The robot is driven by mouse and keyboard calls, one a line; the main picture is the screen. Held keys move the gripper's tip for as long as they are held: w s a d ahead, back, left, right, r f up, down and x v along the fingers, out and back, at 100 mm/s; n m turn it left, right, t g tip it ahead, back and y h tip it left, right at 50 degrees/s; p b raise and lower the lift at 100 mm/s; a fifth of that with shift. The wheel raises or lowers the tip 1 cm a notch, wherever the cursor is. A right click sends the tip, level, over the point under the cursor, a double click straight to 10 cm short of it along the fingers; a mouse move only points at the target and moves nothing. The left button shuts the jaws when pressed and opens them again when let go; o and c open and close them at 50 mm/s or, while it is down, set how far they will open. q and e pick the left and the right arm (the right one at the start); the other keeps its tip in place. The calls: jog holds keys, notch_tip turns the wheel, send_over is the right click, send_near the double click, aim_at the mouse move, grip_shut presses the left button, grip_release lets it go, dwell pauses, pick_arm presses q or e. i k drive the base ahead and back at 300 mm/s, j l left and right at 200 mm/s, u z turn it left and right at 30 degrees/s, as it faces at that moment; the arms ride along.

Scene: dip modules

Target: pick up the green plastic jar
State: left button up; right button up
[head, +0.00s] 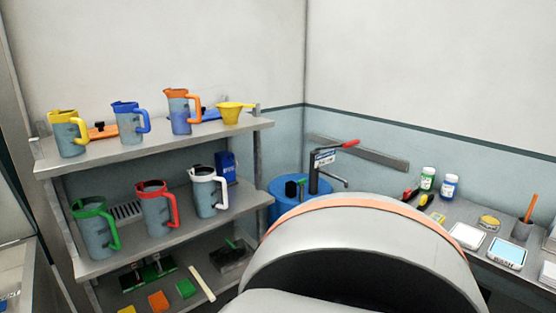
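A small jar with a green label and pale cap (427,179) stands upright on the right-hand bench, near the back wall. A similar jar with a blue label (449,187) stands just right of it. A jug with a green rim and handle (95,228) stands at the left of the middle shelf. Neither of my grippers shows in the head view.
Several coloured jugs and a yellow funnel (231,112) stand on the shelf unit (150,148) at left. Red and yellow-handled tools (425,201) lie in front of the green-labelled jar. A scale (507,253) and a pot (522,229) are farther right. A blue drum (285,205) stands between. A large grey rounded shape hides the lower centre.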

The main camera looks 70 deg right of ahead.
aim_at(426, 178)
jog(key=z, duration=3.4)
jog(key=i+l+z, duration=0.1)
jog(key=i+z, duration=0.15)
jog(key=i, duration=0.15)
